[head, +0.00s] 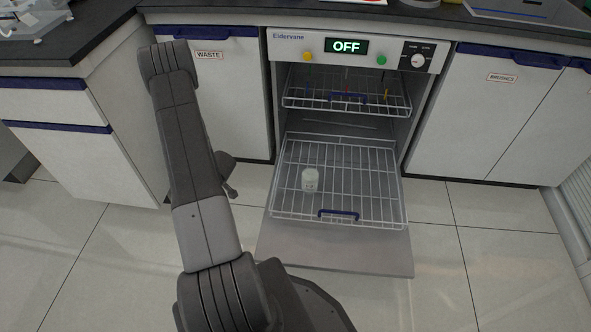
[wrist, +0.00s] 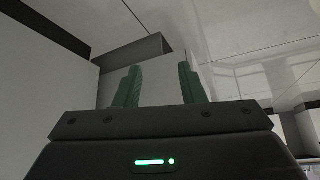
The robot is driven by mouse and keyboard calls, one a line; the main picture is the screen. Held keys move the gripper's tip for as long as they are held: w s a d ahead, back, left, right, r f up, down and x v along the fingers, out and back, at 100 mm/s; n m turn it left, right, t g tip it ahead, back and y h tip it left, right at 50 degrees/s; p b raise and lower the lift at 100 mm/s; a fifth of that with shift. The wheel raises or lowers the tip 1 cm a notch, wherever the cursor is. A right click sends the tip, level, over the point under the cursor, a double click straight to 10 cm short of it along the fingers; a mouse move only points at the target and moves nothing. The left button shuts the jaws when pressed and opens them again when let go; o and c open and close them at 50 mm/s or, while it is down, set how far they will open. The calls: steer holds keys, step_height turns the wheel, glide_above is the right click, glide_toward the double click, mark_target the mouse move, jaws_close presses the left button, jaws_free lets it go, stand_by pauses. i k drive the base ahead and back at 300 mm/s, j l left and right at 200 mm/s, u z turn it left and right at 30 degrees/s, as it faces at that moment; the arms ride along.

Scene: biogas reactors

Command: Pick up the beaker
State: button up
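A small whitish beaker (head: 310,180) stands upright on the left part of the lower wire rack (head: 352,208), which is pulled out over the open door of the dishwasher-like machine. In the head view my arm is to the left of the rack, and my gripper is mostly hidden behind it. In the wrist view my gripper (wrist: 158,88) has two green fingers standing apart with nothing between them. The beaker does not show in the wrist view.
The machine (head: 285,50) reads OFF. Its open door (head: 335,258) lies low under the rack. An upper rack (head: 300,103) sits inside above. Cabinets marked WASTE (head: 235,110) and another label (head: 470,120) flank it. Tiled floor in front is clear.

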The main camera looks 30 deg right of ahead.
mark_target(309, 176)
steer(key=z, duration=0.4)
steer(key=i+j+z, duration=0.1)
steer(key=z, duration=0.25)
steer(key=j+z, duration=0.1)
steer(key=z, duration=0.3)
steer(key=j+z, duration=0.1)
steer(key=z, duration=0.3)
steer(key=i, duration=0.05)
